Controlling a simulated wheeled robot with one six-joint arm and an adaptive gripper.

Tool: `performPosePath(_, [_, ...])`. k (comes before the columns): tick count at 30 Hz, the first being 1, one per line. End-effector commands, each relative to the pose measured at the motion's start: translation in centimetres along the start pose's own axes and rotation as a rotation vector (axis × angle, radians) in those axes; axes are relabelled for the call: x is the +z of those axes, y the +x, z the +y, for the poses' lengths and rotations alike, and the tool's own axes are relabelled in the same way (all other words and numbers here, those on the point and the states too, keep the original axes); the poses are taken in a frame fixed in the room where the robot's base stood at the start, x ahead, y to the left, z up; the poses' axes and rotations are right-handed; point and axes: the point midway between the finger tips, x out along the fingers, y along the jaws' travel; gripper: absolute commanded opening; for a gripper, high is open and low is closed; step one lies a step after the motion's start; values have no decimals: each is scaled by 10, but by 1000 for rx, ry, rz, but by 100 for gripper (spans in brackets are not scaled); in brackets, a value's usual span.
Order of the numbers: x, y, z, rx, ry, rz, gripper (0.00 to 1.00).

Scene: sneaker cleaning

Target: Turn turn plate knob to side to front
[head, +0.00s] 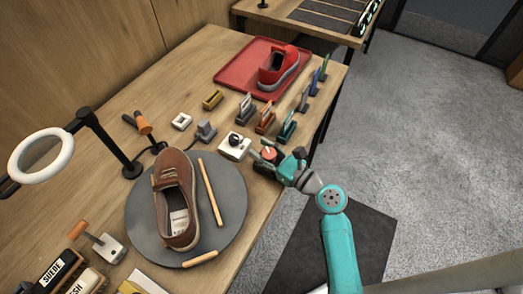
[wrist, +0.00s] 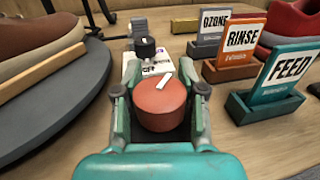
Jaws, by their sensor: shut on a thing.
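The turn plate knob (wrist: 160,104) is a red round knob with a white pointer mark on top, which points up and slightly right in the wrist view. My gripper (wrist: 161,92) is around the knob, with its fingers closed on both sides of it. In the head view my gripper (head: 270,158) is at the table's right edge, with the red knob (head: 268,153) between its fingers. The grey round turn plate (head: 232,215) carries a brown shoe (head: 176,190) and two wooden strips. The plate's edge also shows at the left of the wrist view (wrist: 70,100).
A white box with a black knob (head: 235,147) stands just beyond the red knob. Card holders, including RINSE (wrist: 238,50) and FEED (wrist: 285,80), stand close on the right. A red tray (head: 235,75) with a red shoe is farther back. A ring lamp (head: 40,130) stands left.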

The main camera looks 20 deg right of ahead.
Motion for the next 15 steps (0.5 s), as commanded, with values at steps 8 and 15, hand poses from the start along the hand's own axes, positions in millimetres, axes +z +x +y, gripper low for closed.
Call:
performPosePath(8, [-2,-1,-2,-152,0,3,5])
performPosePath(15, [-1,-1,-5,-233,1,2,5])
